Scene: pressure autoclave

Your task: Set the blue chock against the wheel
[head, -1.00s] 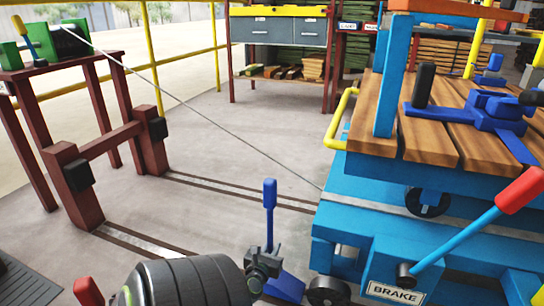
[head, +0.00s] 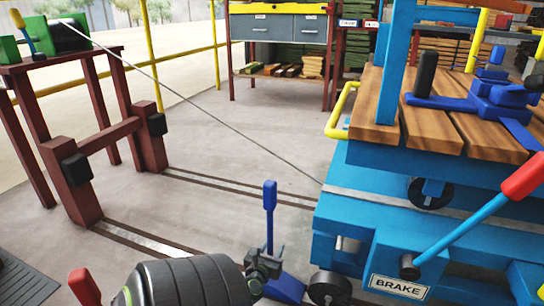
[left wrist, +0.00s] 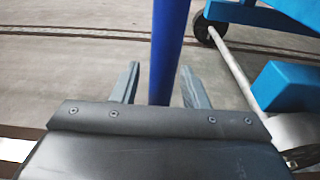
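The blue chock (head: 286,289) is on the floor at the bottom middle of the head view. Its upright blue handle (head: 270,197) rises beside my left gripper (head: 265,260). The cart wheel (head: 328,287) is just right of the chock; I cannot tell whether they touch. In the left wrist view, the handle (left wrist: 168,45) passes between the two grey fingers of my left gripper (left wrist: 161,80), with a clear gap on its left side. The gripper looks open around it. The chock body is hidden in that view. My right gripper is not in view.
The blue cart (head: 340,215) with its wooden deck (head: 385,138) fills the right side. A red-tipped brake lever (head: 462,230) sticks out above the BRAKE label (head: 398,286). Floor rails (head: 235,187) and a cable (head: 225,122) run to the cart. A red-brown stop frame (head: 72,183) stands left.

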